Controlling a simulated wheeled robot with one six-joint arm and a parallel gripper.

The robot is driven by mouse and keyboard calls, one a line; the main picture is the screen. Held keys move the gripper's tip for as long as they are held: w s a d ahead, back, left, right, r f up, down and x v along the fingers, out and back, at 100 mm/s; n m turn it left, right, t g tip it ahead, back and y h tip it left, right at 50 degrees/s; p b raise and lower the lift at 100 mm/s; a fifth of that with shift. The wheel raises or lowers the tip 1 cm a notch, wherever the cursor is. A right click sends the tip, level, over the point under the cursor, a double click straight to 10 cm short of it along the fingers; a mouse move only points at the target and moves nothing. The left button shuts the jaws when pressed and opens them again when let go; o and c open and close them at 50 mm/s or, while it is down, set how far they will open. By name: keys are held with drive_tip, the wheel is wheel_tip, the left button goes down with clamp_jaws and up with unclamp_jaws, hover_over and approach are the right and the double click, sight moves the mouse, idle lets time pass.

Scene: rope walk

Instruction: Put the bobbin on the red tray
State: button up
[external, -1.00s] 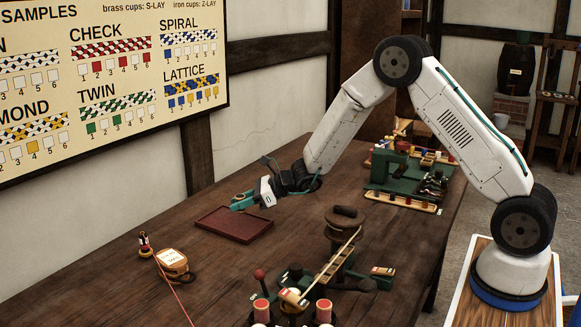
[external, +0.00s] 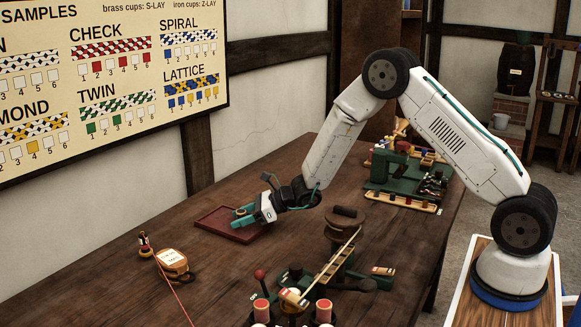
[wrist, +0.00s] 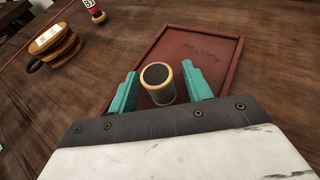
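The bobbin (wrist: 160,86), with a dark end and pale yellow rims, stands between my gripper's two teal fingers in the wrist view. In the external view my gripper (external: 243,214) is low over the right part of the red tray (external: 207,221). The fingers look slightly open around the bobbin. Whether the bobbin's lower end touches the tray floor is hard to tell.
A tan tagged block (external: 172,262) and a small spool (external: 145,245) with a red cord lie left of the tray. A dark round stand with a wooden ladder-like piece (external: 338,258) is to the right. A green machine (external: 395,170) stands farther back.

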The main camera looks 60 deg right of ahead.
drive_tip(key=shift+s+d+r, duration=0.1)
drive_tip(key=shift+r, duration=0.15)
drive_tip(key=v, duration=1.1)
drive_tip(key=shift+s+d+r, duration=0.1)
drive_tip(key=shift+s+d, duration=0.05)
drive_tip(key=shift+s, duration=0.1)
drive_tip(key=s+a+r+n+g+y, duration=0.2)
drive_tip(key=s+a+r+n+g, duration=0.2)
drive_tip(key=s+a+r+n, duration=0.35)
drive_tip(key=s+a+r+n+g+y, duration=0.1)
drive_tip(key=s+a+r+n+g, duration=0.35)
drive_tip(key=s+r+n, duration=0.5)
drive_tip(key=s+r+n+g+h, duration=0.1)
drive_tip(key=s+r+n+h, duration=0.15)
drive_tip(key=s, duration=0.45)
drive_tip(key=s+r+n+g+h, duration=0.1)
drive_tip(key=s+n, duration=0.2)
drive_tip(key=s, duration=0.5)
drive_tip(key=s+d+n+h, duration=0.6)
drive_tip(key=s+d, duration=0.3)
drive_tip(key=s, duration=0.4)
drive_tip(key=shift+s+r+n+t+h, duration=0.15)
drive_tip(key=shift+r+n+t+h, duration=0.05)
drive_tip(key=shift+n+t+h, duration=0.2)
